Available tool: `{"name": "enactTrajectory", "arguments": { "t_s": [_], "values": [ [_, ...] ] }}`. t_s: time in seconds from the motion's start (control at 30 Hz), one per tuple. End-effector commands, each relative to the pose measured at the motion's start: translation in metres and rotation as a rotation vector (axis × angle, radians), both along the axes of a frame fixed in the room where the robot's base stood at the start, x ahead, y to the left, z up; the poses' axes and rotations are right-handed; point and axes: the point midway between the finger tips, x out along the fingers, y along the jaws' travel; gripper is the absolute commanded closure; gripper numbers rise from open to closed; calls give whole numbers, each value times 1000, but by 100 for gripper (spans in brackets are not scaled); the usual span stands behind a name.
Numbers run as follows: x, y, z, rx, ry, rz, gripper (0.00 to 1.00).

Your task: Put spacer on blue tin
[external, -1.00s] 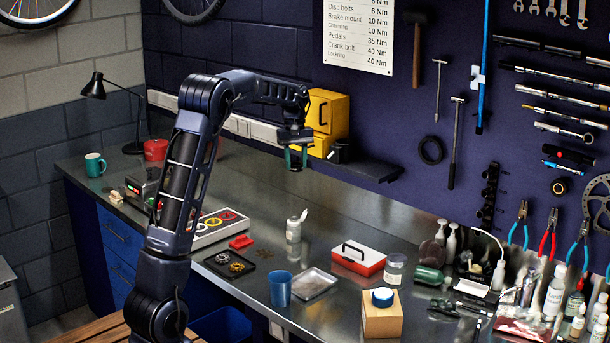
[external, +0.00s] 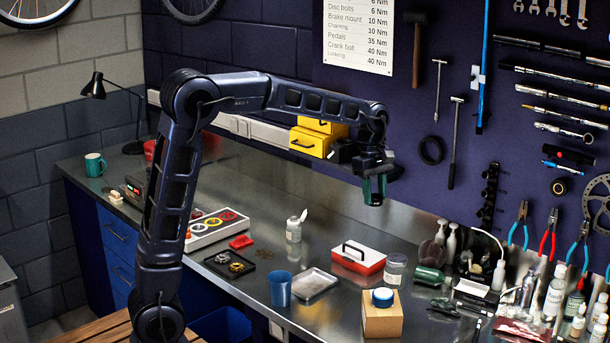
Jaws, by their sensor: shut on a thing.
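The blue tin (external: 382,295) is a small round tin with a pale band, on top of a wooden block (external: 382,320) at the front of the bench. My gripper (external: 375,197) points down, high above the bench, over the area behind the red box and well above the tin. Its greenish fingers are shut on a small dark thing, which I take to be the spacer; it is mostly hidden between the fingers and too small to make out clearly.
A red box with a white lid (external: 358,258), a clear jar (external: 395,268), a metal tray (external: 314,284) and a blue cup (external: 280,289) stand near the block. A green bottle (external: 430,274) lies to the right. Yellow drawers (external: 311,141) are behind my arm.

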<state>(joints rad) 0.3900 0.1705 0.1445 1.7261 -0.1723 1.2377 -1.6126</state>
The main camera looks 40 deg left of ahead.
Motion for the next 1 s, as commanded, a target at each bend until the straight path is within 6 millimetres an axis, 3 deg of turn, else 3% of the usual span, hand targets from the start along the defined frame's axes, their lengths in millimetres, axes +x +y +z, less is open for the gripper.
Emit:
{"name": "enactTrajectory", "arguments": {
  "t_s": [0.03, 0.2, 0.4, 0.67, 1.0],
  "values": [
    [-11, -18, 2, -1, -2, 8, 84],
    [-45, -67, 6, -5, -1, 70, 84],
    [-77, -104, 8, -9, -1, 123, 84],
    [-91, -118, 1, -10, 2, 150, 84],
    [-91, -118, -69, -7, 4, 151, 84]
  ]
}}
